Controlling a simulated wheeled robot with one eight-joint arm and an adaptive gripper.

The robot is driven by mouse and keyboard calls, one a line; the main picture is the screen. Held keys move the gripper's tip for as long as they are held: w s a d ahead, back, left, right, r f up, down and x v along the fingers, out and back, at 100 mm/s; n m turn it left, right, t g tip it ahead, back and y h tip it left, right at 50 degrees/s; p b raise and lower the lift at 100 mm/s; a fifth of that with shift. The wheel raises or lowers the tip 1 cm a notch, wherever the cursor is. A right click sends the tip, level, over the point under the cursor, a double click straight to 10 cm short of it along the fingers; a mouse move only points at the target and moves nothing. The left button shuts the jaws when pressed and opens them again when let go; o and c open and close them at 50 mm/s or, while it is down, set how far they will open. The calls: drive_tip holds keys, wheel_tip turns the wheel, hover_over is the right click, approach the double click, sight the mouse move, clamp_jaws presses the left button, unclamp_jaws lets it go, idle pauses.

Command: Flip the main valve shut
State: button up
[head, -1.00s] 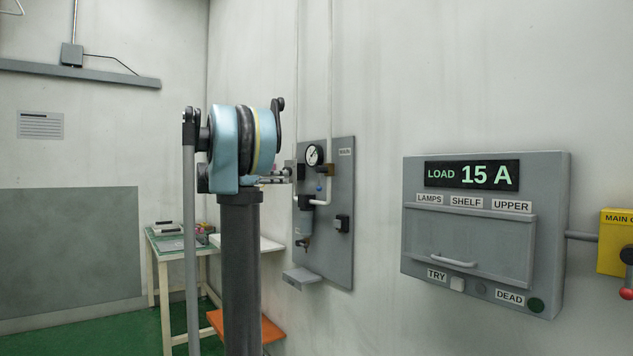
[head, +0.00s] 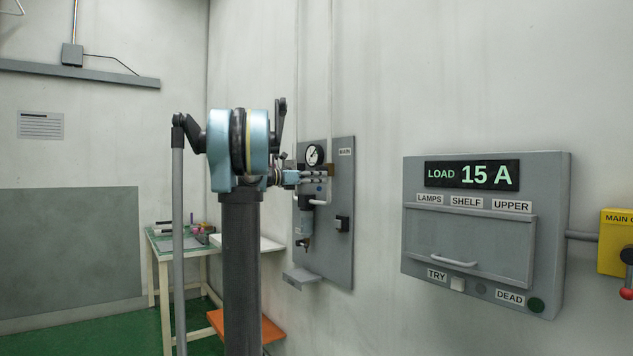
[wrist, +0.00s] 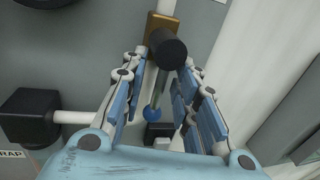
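The main valve is a brass block (wrist: 157,24) with a dark round stem (wrist: 168,48) in front, on the grey wall panel (head: 340,255) labelled MAIN. A thin metal lever hangs down from it to a blue knob (wrist: 152,113). In the wrist view, my gripper (wrist: 165,68) is open, with one blue-padded finger left of the lever and the other right of it. No contact with the lever is clear. In the head view, my gripper (head: 310,177) is at the valve and hides much of it.
A pressure gauge (head: 314,155) sits above left of the valve, and a filter bowl (head: 306,222) hangs below. A black knob (head: 342,223) juts out lower right. A load box (head: 550,240) reading 15 A is on the right wall. A work table (head: 160,240) stands behind my arm.

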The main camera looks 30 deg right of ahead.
drive_tip(key=shift+d, duration=0.4)
clamp_jaws()
